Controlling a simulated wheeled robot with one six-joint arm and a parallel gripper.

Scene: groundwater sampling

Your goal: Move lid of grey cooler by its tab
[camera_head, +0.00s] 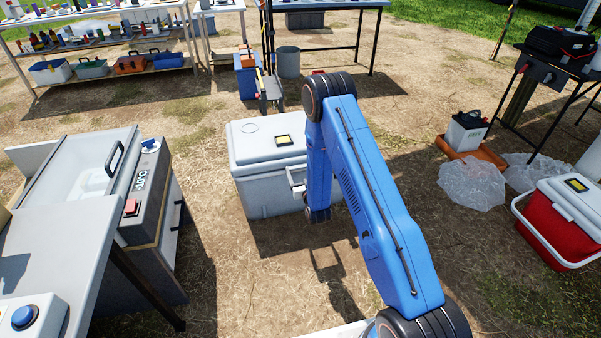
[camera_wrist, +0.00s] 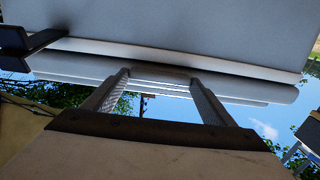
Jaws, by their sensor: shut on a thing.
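The grey cooler (camera_head: 268,187) stands on the ground at the centre of the head view, left of my blue arm. Its pale lid (camera_head: 255,140) looks closed and carries a yellow and black label. In the wrist view, which appears upside down, the cooler's grey wall (camera_wrist: 180,30) fills the top and the lid's layered edge (camera_wrist: 255,92) runs below it. My gripper (camera_wrist: 161,77) is shut on the lid's tab at the middle of that edge. My arm hides the right part of the cooler in the head view.
A workbench (camera_head: 60,245) with a grey unit stands close on the left. A red cooler (camera_head: 555,230), clear plastic bags (camera_head: 472,185) and an orange tray (camera_head: 488,153) are on the right. A grey bucket (camera_head: 288,62) stands behind the grey cooler. Bare ground lies in front.

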